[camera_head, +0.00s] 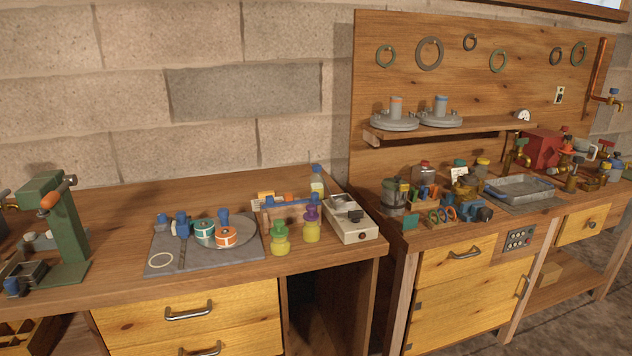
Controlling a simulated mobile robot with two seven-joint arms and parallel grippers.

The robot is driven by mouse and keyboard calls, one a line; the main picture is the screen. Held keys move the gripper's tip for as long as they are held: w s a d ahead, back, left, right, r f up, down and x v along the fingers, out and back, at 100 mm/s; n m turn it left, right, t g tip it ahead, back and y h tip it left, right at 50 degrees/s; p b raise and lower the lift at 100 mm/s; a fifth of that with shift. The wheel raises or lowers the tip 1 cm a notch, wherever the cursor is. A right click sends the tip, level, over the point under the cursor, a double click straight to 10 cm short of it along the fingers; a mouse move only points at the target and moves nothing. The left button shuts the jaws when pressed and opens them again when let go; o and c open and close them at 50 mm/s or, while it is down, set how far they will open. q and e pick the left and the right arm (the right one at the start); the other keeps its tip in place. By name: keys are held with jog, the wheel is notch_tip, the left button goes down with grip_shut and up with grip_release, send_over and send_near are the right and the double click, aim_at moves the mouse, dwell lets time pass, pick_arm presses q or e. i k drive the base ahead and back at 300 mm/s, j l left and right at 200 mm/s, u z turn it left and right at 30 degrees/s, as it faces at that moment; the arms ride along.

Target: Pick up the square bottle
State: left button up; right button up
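I cannot tell for certain which bottle is the square one. A clear bottle with a blue cap and pale yellow contents (317,185) stands at the back right of the left bench. Neither of my grippers is in view.
A grey mat (165,262) holds tape rolls and small blue-capped items. A scale-like box (350,225) stands right of the yellow bottle. A green press (62,225) stands at left. A metal tray (519,188) and crowded fittings occupy the right bench. Bare wood lies left of the mat.

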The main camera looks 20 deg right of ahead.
aim_at(317, 180)
jog(key=i+l+z, duration=0.2)
jog(key=l, duration=0.3)
jog(key=i+l+z, duration=0.45)
jog(key=i+l, duration=0.2)
jog(key=l, duration=0.2)
